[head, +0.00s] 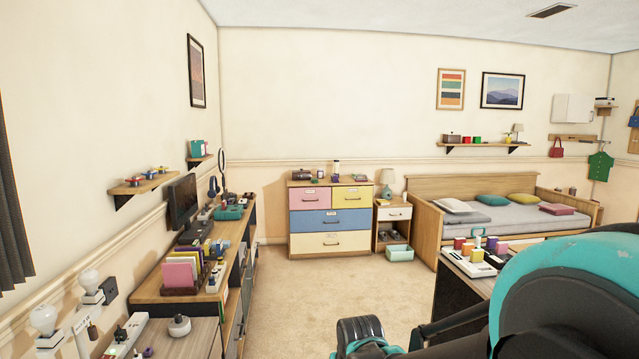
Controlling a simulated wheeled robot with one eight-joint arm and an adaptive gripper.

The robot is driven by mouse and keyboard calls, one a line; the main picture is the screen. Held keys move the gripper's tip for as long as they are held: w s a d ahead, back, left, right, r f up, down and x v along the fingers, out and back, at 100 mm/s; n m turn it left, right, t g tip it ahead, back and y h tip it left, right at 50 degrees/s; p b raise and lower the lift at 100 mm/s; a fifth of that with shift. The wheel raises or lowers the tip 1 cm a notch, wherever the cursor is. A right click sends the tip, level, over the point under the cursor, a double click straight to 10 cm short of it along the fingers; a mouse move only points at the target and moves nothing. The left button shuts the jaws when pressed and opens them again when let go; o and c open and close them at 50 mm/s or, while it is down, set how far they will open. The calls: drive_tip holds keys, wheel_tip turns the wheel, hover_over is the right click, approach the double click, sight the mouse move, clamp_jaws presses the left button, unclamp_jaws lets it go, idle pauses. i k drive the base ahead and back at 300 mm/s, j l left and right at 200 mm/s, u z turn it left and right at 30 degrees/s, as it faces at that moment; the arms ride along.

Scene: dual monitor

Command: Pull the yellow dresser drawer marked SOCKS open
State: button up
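The dresser (289,222) stands against the back wall, a little left of the middle bed area. Its top right drawer is yellow (343,203) with a dark handle and a small white label, too small to read. This yellow drawer looks shut, flush with the pink drawer (310,205) to its left. Below are a wide blue drawer and a wide cream drawer, both looking shut. At the bottom edge, a black ribbed end with teal parts looks like my gripper (361,332). It is far from the dresser; its fingers cannot be made out.
Carpet (300,285) lies clear before the dresser. A long desk (240,235) with many items runs along the left wall. A nightstand (381,226) and a bed (430,236) stand right of the dresser. A table (452,280) with small items is at the right, partly behind my arm.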

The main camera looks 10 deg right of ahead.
sight(349, 197)
drive_tip(key=z, duration=0.2)
drive_tip(key=i, duration=1.6)
drive_tip(key=i+j, duration=0.1)
drive_tip(key=i, duration=1.55)
drive_tip(key=i+z, duration=0.1)
drive_tip(key=i, duration=1.5)
drive_tip(key=i+j+z, duration=0.1)
drive_tip(key=i+z, duration=0.3)
drive_tip(key=k, duration=0.1)
